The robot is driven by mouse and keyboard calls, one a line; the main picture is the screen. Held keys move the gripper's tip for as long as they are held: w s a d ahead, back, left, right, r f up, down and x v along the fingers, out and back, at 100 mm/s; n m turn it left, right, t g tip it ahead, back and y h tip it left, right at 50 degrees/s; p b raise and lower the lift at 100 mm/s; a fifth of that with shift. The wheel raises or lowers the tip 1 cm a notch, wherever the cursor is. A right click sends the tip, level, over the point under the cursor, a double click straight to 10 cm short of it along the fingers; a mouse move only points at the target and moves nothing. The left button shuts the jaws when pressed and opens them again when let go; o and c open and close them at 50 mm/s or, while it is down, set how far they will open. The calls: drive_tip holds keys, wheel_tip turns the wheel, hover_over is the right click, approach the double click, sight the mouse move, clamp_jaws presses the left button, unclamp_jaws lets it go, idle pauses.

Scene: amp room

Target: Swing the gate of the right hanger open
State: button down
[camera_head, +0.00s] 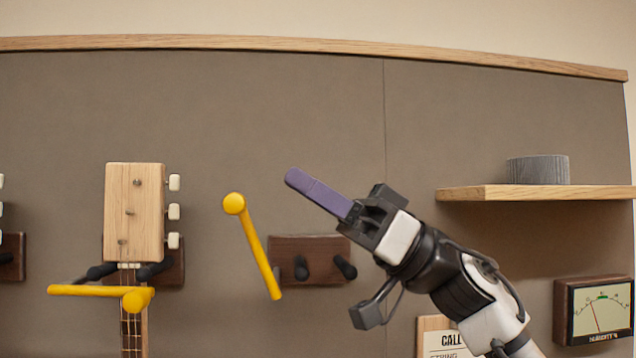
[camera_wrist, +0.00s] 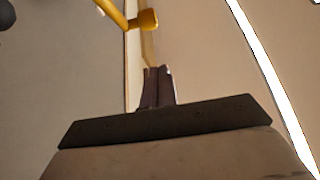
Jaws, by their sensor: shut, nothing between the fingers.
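The right hanger (camera_head: 289,245) is a dark wooden block on the wall with two black pegs. Its yellow gate (camera_head: 255,245) is a bar with a round knob at its upper left end. The gate slants down to the right, its lower end by the block's left edge. My gripper (camera_head: 291,178) has purple fingers shut together and empty, above the block and up and right of the knob. In the wrist view the fingers (camera_wrist: 158,75) point up toward a yellow bar with a knob (camera_wrist: 148,19); I cannot tell whether they touch it.
At left, a guitar headstock (camera_head: 134,210) hangs on another hanger, with a horizontal yellow gate (camera_head: 85,290) across its front. A wooden shelf (camera_head: 590,192) with a grey round object (camera_head: 538,170) and a humidity meter (camera_head: 599,312) are at right. The wall above is clear.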

drive_tip(key=d+r+b, duration=0.1)
drive_tip(key=d+r, duration=0.1)
drive_tip(key=d, duration=0.7)
drive_tip(key=shift+w+d+b, duration=0.25)
drive_tip(key=shift+d+b, duration=0.05)
drive_tip(key=shift+b, duration=0.05)
drive_tip(key=shift+s+f, duration=0.1)
drive_tip(key=shift+f, duration=0.05)
